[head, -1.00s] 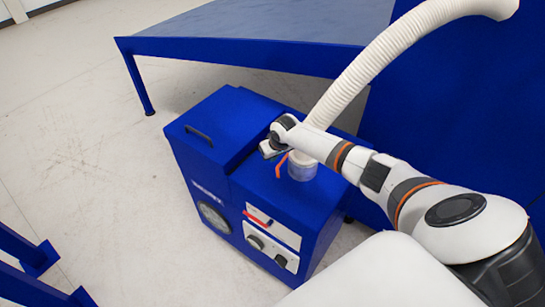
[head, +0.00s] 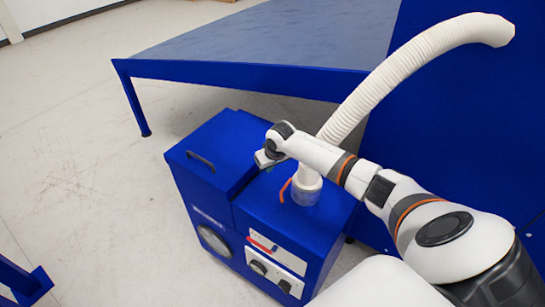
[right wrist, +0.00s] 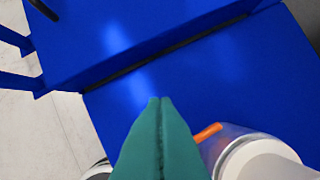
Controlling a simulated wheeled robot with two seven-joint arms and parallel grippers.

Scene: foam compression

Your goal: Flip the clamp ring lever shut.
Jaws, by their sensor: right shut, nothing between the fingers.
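The orange clamp ring lever (head: 285,189) sticks out on the left side of the clear collar (head: 305,197) under the white hose, on top of the blue machine. In the right wrist view the lever (right wrist: 208,132) stands out from the ring beside the hose end (right wrist: 265,160). My right gripper (head: 265,161) is above the machine top, up and left of the lever in the head view. Its green fingers (right wrist: 160,100) are shut and empty, pointing left of the lever, with a visible gap to it. My left gripper is out of view.
The blue machine (head: 212,143) has a dark handle (head: 201,161) and a front panel with knobs. The white corrugated hose (head: 385,80) rises to the right, close to my right arm. A large blue-framed table (head: 250,69) stands behind. The machine top left of the lever is clear.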

